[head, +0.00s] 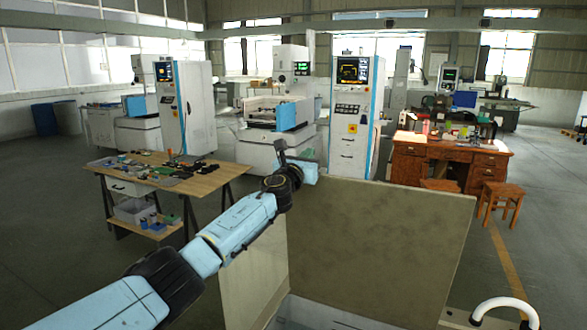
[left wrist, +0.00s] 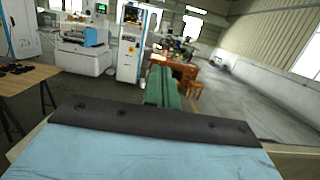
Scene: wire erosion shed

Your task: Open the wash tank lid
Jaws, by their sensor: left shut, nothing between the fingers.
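Large olive-beige speckled panels, which look like the wash tank (head: 380,250), stand upright right in front of me in the head view. A wide panel faces me and a narrower one joins it on the left. I cannot tell for sure which panel is the lid. A pale surface lies low between them. My left gripper (head: 308,170) is at the upper left corner of the wide panel. It is shut and empty; I cannot tell if it touches the panel. Its green fingers (left wrist: 163,85) point forward in the left wrist view. My right gripper is not in view.
A wooden table (head: 190,180) with small tools stands to the left. A brown desk (head: 410,160) and stools (head: 502,196) stand to the right. Machines and a control cabinet (head: 350,110) stand behind. A white curved handle (head: 503,305) is at the lower right.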

